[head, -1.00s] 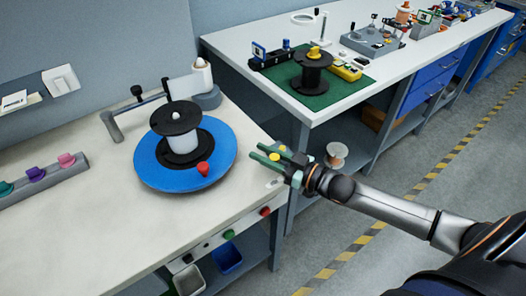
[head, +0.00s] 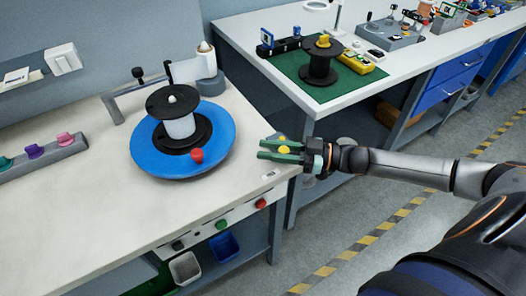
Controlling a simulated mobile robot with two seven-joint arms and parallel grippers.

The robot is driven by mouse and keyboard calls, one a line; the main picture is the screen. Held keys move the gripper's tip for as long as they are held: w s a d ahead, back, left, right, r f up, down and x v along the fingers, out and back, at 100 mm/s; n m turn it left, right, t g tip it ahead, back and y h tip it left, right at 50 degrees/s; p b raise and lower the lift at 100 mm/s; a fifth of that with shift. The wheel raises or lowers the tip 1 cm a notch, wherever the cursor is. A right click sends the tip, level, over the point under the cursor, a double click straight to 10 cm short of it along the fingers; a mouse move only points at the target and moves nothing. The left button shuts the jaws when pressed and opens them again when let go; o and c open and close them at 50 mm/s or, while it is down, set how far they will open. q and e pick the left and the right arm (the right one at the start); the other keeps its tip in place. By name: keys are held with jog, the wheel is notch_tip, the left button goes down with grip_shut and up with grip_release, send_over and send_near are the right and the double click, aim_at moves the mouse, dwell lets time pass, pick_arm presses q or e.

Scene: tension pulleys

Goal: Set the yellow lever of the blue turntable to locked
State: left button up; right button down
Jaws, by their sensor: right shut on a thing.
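The blue turntable (head: 222,150) lies on the near bench, with a black-and-white spool (head: 180,126) standing on it and a red knob (head: 197,156) near its front rim. My right gripper (head: 270,150) reaches in from the right with its green fingers pointing left. It is beside the turntable, over the bench's right edge, and apart from the disc. It is shut on a yellow piece, which looks like the yellow lever (head: 282,151). The fingers hide most of it, so its attachment and exact setting cannot be told. My left gripper is not in view.
A rod stand (head: 114,108) and a white roll on a grey base (head: 207,72) stand behind the turntable. A rail with coloured knobs (head: 36,152) is at the left. Another bench has a green mat (head: 300,82) with a black spool. The near bench's front left is clear.

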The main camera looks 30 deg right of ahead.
aim_at(286, 152)
jog(key=n+g+b, duration=0.1)
jog(key=n+g+y+b, duration=0.1)
jog(key=s+d+g+y+b, duration=0.1)
jog(key=shift+f+n+g, duration=0.3)
jog(key=shift+n, duration=0.1)
jog(key=shift+s+d+n+g+y+b, duration=0.15)
jog(key=shift+n+g+y+b, duration=0.1)
jog(key=shift+n+g+b, duration=0.25)
jog(key=shift+s+d+n+g+y+b, duration=0.2)
jog(key=shift+g+y+b, duration=0.1)
jog(key=shift+g, duration=0.3)
jog(key=shift+s+d+r+n+g+b, duration=0.1)
jog(key=shift+s+d+n+g+b, duration=0.1)
jog(key=shift+n+g+b, duration=0.4)
jog(key=shift+s+d+r+n+g+y+b, duration=0.1)
jog(key=shift+n+g+y+b, duration=0.1)
jog(key=shift+g, duration=0.25)
jog(key=shift+d+r+n+g+y+b, duration=0.1)
jog(key=shift+n+g+b, duration=0.1)
jog(key=shift+g, duration=0.25)
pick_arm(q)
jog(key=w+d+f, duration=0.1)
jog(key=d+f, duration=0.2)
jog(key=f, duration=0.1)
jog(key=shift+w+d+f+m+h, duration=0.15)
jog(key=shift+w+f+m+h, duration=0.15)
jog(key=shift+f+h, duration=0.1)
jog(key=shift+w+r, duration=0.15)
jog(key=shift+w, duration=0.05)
